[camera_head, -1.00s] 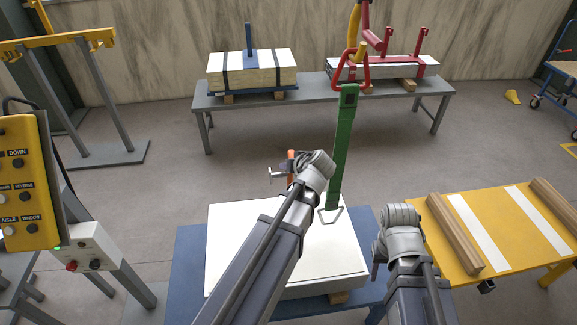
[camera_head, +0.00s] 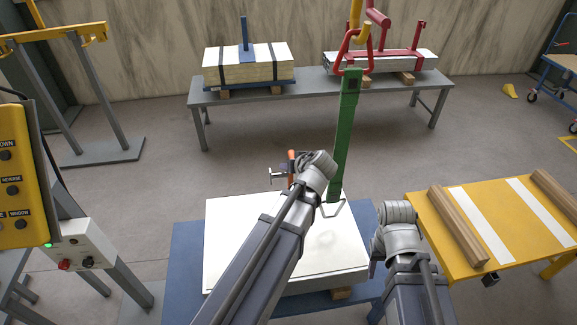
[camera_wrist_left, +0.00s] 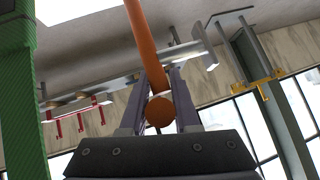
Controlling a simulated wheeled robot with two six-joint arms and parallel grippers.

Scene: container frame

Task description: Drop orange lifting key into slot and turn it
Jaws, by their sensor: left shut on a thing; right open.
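The orange lifting key (camera_head: 291,161) is upright in my left gripper (camera_head: 283,174), above the far part of the white slab (camera_head: 233,226). In the left wrist view, the key (camera_wrist_left: 145,35) is an orange rod with a rounded end between the two fingers (camera_wrist_left: 160,112), which are shut on it. My left arm covers the middle of the slab. I cannot make out the slot. My right gripper (camera_head: 376,256) is open and empty beside the slab's right edge, partly hidden by its wrist.
A green strap (camera_head: 345,130) hangs from a red shackle (camera_head: 354,52), its metal ring (camera_head: 333,208) over the slab close to my left wrist. A yellow table (camera_head: 500,220) stands right, a yellow pendant (camera_head: 14,180) left. A grey bench (camera_head: 310,88) with loads is behind.

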